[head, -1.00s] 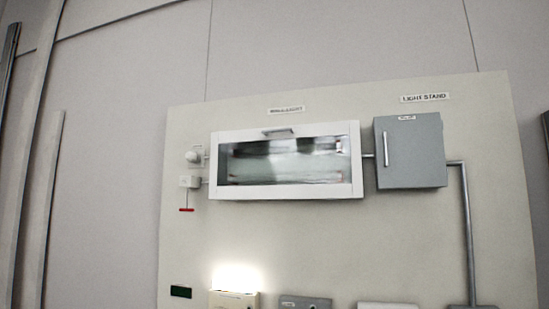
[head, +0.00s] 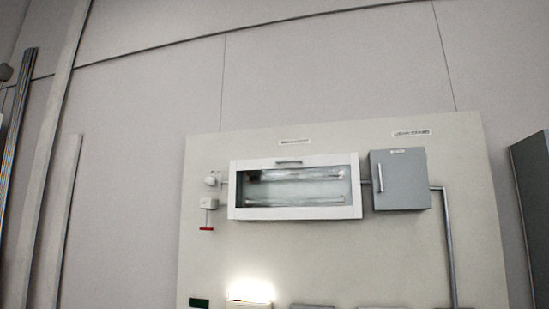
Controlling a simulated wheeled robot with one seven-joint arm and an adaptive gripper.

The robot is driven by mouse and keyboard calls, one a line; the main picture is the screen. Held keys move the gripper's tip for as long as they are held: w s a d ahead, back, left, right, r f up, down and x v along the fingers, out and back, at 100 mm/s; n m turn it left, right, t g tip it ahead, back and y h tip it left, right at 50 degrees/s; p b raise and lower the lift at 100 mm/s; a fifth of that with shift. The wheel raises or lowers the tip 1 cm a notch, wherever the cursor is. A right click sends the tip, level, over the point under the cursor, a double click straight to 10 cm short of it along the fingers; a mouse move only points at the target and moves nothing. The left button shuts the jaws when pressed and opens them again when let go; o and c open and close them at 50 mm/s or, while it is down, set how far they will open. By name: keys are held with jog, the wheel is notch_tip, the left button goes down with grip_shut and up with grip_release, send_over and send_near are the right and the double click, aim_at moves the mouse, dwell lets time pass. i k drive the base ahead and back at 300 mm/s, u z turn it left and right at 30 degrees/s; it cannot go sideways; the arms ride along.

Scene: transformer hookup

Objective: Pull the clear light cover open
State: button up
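The clear light cover (head: 294,213) is a clear pane in a white frame on a wall-mounted panel, right of the middle in the head view. It looks shut, and a small grey handle (head: 289,163) sits at its top edge. Two horizontal tubes show faintly behind the pane. My gripper is not in the head view, so its place and state are hidden.
A lit box (head: 249,304) is at the bottom. A dark cabinet (head: 530,180) stands at the right.

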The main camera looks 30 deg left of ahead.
aim_at(335, 213)
jog(key=z, duration=0.05)
jog(key=k, duration=0.55)
jog(key=u, duration=1.05)
jog(key=i, duration=0.7)
jog(key=u, duration=0.5)
jog(key=i, duration=0.7)
jog(key=z, duration=0.85)
jog(key=i, duration=0.65)
jog(key=z, duration=0.75)
